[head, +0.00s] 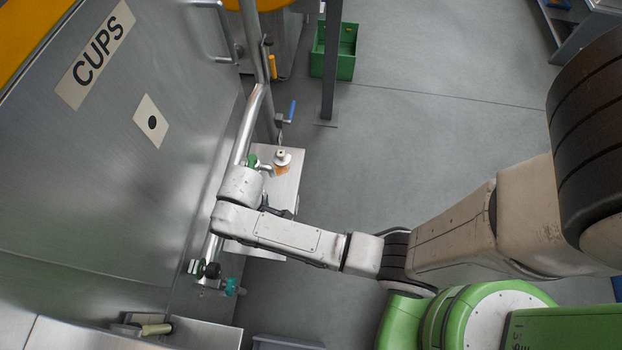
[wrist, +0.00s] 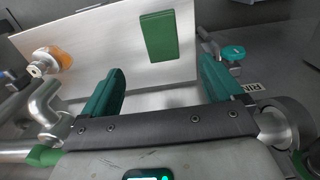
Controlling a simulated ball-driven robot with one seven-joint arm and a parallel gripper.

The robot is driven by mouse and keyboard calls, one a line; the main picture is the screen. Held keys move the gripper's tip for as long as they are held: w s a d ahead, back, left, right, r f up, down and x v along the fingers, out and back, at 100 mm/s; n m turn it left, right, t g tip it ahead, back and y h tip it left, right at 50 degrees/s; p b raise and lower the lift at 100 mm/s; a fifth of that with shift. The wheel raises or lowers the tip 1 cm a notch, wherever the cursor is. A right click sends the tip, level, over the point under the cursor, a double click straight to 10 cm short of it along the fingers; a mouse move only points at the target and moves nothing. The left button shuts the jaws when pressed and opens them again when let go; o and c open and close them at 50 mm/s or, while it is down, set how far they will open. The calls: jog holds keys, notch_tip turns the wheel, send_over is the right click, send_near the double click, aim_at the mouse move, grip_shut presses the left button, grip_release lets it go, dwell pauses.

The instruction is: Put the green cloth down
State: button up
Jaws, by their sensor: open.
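The green cloth (wrist: 168,35) shows in the wrist view as a flat, folded rectangle lying on a pale metal shelf (wrist: 90,48). My gripper (wrist: 161,70) is open, with its two teal fingers apart and nothing between them. The cloth lies beyond the fingertips, and a strip of bare shelf shows between it and my gripper. In the head view the shelf (head: 290,185) is partly covered by my arm. I cannot make out the cloth there, and my fingers are mostly hidden.
A metal pipe (head: 247,125) runs beside the large steel machine (head: 120,190) at the left. A fitting with an orange stain (wrist: 52,60) stands on the shelf. A teal knob (wrist: 233,53) is near my right finger. A green crate (head: 345,52) stands on open grey floor.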

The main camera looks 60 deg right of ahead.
jog(key=s+d+r+m, duration=0.2)
jog(key=s+d+r, duration=0.1)
jog(key=s+r, duration=0.3)
jog(key=s+d+r+m+t, duration=0.1)
jog(key=s+d+r, duration=0.3)
jog(key=s, duration=0.6)
notch_tip(320, 180, up, 3)
jog(key=shift+d+f+m, duration=0.2)
jog(key=shift+d+m, duration=0.1)
jog(key=shift+m, duration=0.2)
jog(key=shift+s+r, duration=0.1)
